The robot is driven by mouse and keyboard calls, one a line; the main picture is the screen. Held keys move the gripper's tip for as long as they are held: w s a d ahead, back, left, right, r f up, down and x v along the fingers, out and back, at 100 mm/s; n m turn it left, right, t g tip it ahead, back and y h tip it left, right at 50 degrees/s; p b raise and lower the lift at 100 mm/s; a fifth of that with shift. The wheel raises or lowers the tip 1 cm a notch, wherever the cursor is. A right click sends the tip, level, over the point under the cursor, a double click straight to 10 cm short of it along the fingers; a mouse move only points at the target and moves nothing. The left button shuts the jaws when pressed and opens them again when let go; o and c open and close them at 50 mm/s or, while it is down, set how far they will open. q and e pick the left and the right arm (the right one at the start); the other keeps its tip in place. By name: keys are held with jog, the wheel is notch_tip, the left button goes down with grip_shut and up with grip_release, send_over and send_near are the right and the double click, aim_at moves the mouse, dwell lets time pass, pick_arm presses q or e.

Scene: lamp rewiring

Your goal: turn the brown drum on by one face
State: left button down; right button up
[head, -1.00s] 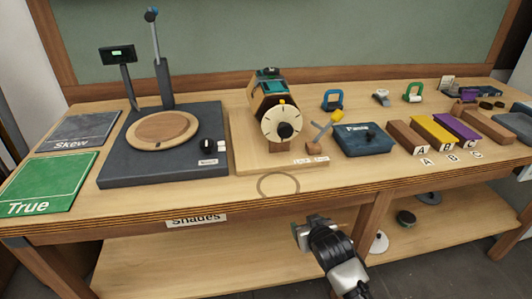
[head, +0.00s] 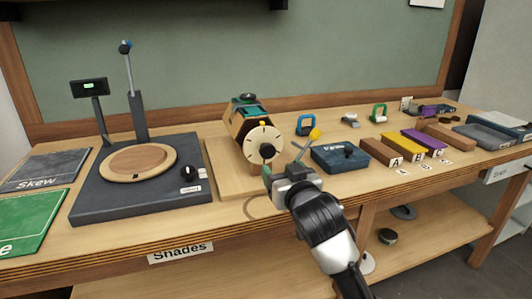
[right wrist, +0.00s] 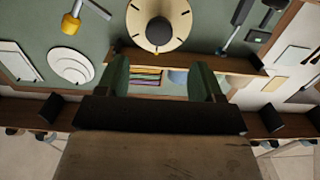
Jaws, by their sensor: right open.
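The brown drum (head: 236,122) is a faceted, dark and tan body lying on its side on a pale wooden board (head: 225,180). Its front end carries a round cream dial (head: 251,142) with tick marks and a black knob (head: 267,151) at the centre. In the right wrist view the dial (right wrist: 180,18) and knob (right wrist: 159,32) are upper middle, beyond the fingers. My right gripper (head: 283,172) is open and empty, just in front of and below the knob, apart from it as far as I can tell. My left gripper is out of view.
A lever with a yellow ball (head: 315,134) stands close right of the dial, partly behind my right gripper. A dark blue box (head: 338,157) is further right. A dark slab (head: 95,199) with a round wooden turntable (head: 152,160) is at left.

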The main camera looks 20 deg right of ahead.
aim_at(268, 151)
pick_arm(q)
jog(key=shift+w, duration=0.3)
pick_arm(e)
jog(key=w, duration=1.1)
jog(key=shift+a+r, duration=0.15)
jog(key=shift+r, duration=0.05)
jog(key=shift+s, duration=0.1)
jog(key=c, duration=0.9)
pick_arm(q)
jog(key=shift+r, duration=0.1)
pick_arm(e)
jog(key=shift+o, duration=0.2)
